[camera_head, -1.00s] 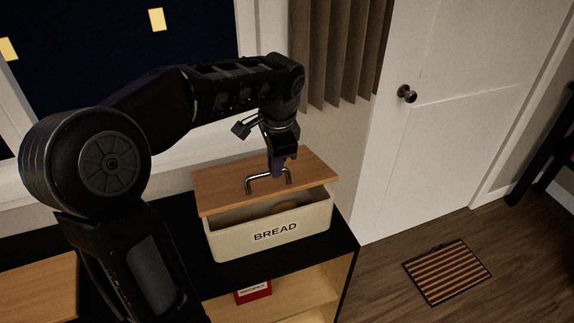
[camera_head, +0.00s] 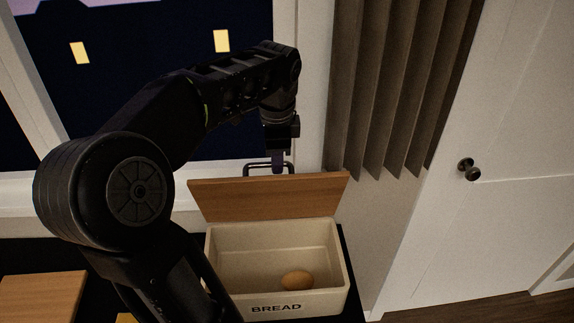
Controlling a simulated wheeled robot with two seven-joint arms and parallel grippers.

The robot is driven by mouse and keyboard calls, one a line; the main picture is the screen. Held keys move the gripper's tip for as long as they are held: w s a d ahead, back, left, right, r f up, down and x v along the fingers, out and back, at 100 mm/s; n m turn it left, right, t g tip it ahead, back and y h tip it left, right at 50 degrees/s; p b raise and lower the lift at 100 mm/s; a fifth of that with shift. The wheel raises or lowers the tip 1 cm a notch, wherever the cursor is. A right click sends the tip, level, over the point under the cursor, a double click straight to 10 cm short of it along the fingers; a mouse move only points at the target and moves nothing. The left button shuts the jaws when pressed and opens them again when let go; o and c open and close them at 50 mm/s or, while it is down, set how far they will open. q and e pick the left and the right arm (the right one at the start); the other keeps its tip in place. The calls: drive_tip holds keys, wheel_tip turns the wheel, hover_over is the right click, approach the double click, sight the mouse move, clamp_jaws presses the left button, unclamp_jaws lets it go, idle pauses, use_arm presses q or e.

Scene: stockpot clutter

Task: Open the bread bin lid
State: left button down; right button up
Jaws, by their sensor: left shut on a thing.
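The bread bin (camera_head: 283,245) is a cream box marked BREAD on a dark counter. Its wooden lid (camera_head: 268,198) is tilted up steeply at the back of the box, leaving the inside in view. A metal handle (camera_head: 254,167) is at the lid's upper edge. My left gripper (camera_head: 278,166) is shut on the handle, coming down from above. A brown roll or loaf (camera_head: 297,280) lies inside the bin. My right gripper is not in view.
A window is behind the bin, and a pleated curtain (camera_head: 395,90) hangs at its right. A white door (camera_head: 510,220) with a dark knob (camera_head: 468,169) is at the right. A wooden board (camera_head: 42,298) lies at the lower left.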

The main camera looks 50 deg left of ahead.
use_arm(q)
drive_tip(key=shift+w+a+f, duration=0.25)
drive_tip(key=shift+w+a, duration=0.05)
drive_tip(key=shift+a, duration=0.3)
drive_tip(key=c, duration=1.5)
unclamp_jaws()
drive_tip(key=shift+w+a, duration=0.1)
drive_tip(key=shift+o, duration=0.2)
drive_tip(key=shift+r, duration=0.1)
